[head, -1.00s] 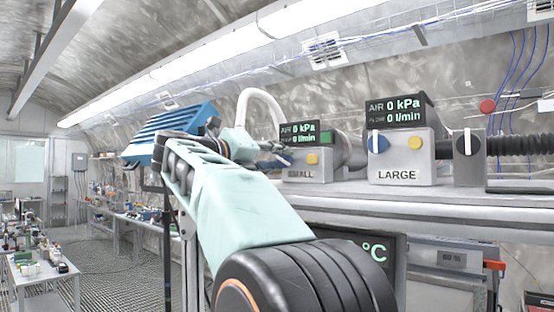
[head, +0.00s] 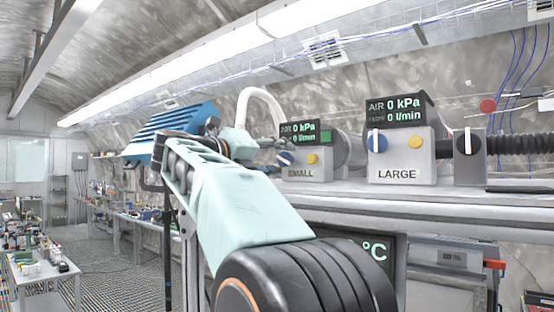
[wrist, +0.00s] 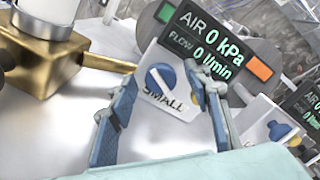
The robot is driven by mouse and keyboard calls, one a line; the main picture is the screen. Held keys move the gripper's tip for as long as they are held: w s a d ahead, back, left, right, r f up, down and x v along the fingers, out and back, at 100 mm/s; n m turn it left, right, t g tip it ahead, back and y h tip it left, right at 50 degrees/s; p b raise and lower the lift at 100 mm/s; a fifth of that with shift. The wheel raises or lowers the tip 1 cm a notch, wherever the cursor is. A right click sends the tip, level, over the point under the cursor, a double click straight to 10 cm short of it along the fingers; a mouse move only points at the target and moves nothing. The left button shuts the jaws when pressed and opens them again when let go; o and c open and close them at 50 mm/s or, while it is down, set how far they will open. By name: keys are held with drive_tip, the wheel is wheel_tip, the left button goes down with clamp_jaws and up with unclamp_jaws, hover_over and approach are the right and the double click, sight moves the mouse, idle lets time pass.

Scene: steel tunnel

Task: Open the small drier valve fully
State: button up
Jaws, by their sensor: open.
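The small drier (head: 305,174) is a grey box labelled SMALL on the bench shelf. Its valve is a round blue knob (wrist: 164,77) with a white pointer bar, which lies diagonal in the tilted wrist view. My gripper (wrist: 161,71) is open and empty, with one blue-grey finger on each side of the knob in the wrist view. I cannot tell whether either finger touches it. The display (wrist: 208,42) reads AIR 0 kPa and FLOW 0 l/min.
A yellow button (head: 312,159) sits right of the small knob, partly behind my right finger in the wrist view. The large drier (head: 397,174), with its own blue knob (head: 377,143), stands further right. A brass block (wrist: 45,65) with a white cylinder stands left of the small drier.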

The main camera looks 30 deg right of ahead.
drive_tip(key=v, duration=1.2)
